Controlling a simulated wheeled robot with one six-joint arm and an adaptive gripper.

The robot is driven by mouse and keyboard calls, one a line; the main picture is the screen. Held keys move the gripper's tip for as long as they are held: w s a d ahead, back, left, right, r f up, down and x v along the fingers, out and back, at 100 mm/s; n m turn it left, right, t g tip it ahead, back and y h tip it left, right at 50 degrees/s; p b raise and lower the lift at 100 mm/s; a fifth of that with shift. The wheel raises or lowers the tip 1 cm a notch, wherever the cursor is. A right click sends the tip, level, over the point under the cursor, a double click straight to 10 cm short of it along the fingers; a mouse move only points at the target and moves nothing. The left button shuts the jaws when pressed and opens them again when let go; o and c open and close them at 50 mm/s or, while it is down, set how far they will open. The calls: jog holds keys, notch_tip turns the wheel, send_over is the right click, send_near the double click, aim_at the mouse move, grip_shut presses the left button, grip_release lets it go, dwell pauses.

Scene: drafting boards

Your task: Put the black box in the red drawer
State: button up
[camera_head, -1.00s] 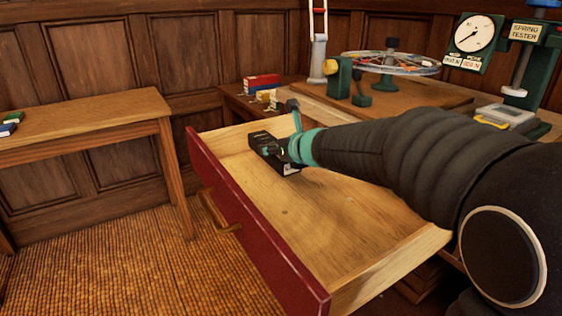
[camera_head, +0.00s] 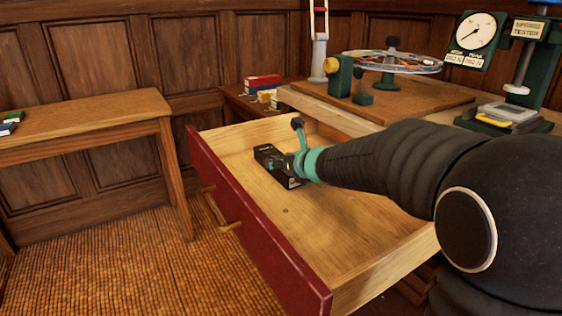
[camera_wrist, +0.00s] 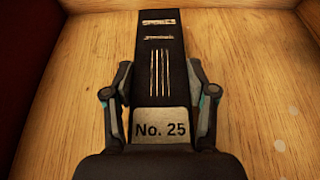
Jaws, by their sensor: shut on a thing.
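The black box (camera_head: 267,156) is inside the open red-fronted drawer (camera_head: 240,216), toward its far end. The wrist view shows the box (camera_wrist: 160,70) from above, with a white "No. 25" label and pale lines on its face. My gripper (camera_head: 290,165) is shut on the box, with one finger on each side of its labelled end, as the wrist view (camera_wrist: 160,108) shows. The drawer's pale wooden floor lies under the box. I cannot tell whether the box touches the floor. My arm hides part of the drawer's right side.
A wooden table (camera_head: 90,115) stands at the left. A workbench at the back right holds a spoked wheel on a stand (camera_head: 392,62), a dial tester (camera_head: 476,40) and a small yellow-grey device (camera_head: 507,114). The drawer floor nearer the front is bare.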

jog(key=o, duration=1.4)
jog(key=shift+c, duration=0.2)
jog(key=shift+r+p, duration=0.2)
jog(key=shift+p, duration=0.15)
jog(key=v, duration=1.2)
jog(key=shift+d+f+p, duration=0.1)
jog(key=shift+f+p, duration=0.05)
jog(key=shift+p, duration=0.2)
